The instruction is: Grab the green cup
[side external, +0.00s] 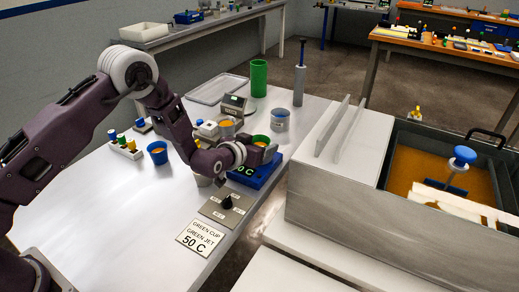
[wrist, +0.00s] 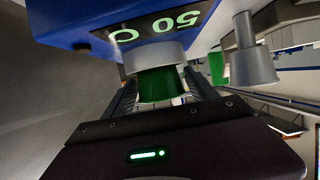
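The green cup (side external: 261,139) stands on the blue heater (side external: 247,176) in the side external view, with something orange inside. In the wrist view the cup (wrist: 160,84) rests against the grey round plate of the heater, whose display reads 50 C. My gripper (side external: 262,154) is at the cup, low over the heater. Its two fingers (wrist: 160,92) lie on either side of the cup in the wrist view, close to its walls. I cannot tell whether they touch it. My gripper hides part of the cup and heater in the side view.
A tall green cylinder (side external: 259,78) and a metal cup (side external: 280,120) stand behind. A blue cup (side external: 157,152) is at left. A knob box (side external: 227,206) and a card (side external: 202,238) reading "GREEN CUP GREEN JET 50 C" lie in front. The resin bath (side external: 440,170) is at right.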

